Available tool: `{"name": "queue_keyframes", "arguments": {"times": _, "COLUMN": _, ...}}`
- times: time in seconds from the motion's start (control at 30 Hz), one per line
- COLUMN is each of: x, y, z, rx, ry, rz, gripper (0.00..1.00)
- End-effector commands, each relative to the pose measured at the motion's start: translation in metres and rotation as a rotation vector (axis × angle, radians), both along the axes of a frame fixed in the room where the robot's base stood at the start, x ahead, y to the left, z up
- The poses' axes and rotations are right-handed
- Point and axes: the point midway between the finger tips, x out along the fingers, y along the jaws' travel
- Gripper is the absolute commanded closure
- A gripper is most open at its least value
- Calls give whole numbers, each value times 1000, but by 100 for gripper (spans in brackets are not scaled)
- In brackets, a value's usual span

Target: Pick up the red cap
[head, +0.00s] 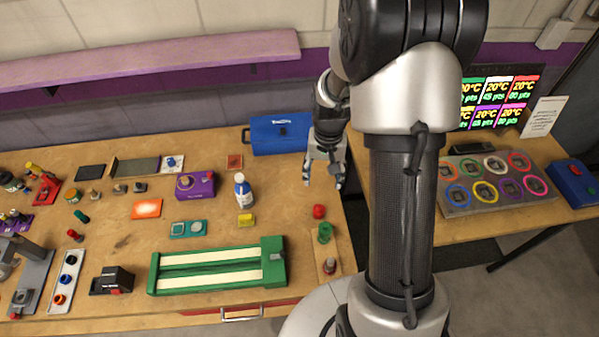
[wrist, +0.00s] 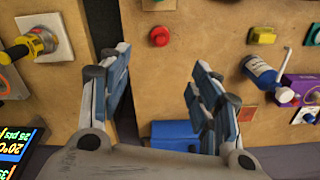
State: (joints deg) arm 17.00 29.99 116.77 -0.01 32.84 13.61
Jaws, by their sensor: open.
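The red cap (head: 319,211) is a small red rounded piece on the wooden bench near its right edge, just behind a green piece (head: 324,233). In the wrist view the red cap (wrist: 160,36) lies beyond the fingertips, roughly centred between them. My gripper (head: 323,181) is above the bench, behind the cap in the head view, pointing down. In the wrist view my gripper (wrist: 160,62) has its two fingers wide apart with nothing between them. The cap is apart from both fingers.
A white-and-blue bottle (head: 243,190) and a yellow block (head: 246,220) stand left of the cap. A blue box (head: 280,133) is at the back. A green slotted track (head: 160,273) lies in front. A gap separates the bench from the right-hand table (head: 455,230).

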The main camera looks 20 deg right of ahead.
Motion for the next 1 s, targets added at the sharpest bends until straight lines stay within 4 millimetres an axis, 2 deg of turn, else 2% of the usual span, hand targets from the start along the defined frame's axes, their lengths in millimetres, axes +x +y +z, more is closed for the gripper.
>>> {"name": "queue_keyframes", "arguments": {"times": 0.17, "x": 0, "y": -2, "z": -23, "rx": 3, "ry": 11, "rz": -10, "gripper": 43}}
{"name": "queue_keyframes", "arguments": {"times": 0.6, "x": 0, "y": -2, "z": -113, "rx": 3, "ry": 9, "rz": -9, "gripper": 43}}
{"name": "queue_keyframes", "arguments": {"times": 0.87, "x": 1, "y": -2, "z": -132, "rx": 2, "ry": 7, "rz": -8, "gripper": 43}}
{"name": "queue_keyframes", "arguments": {"times": 1.0, "x": 2, "y": -2, "z": -152, "rx": 3, "ry": 10, "rz": -8, "gripper": 43}}
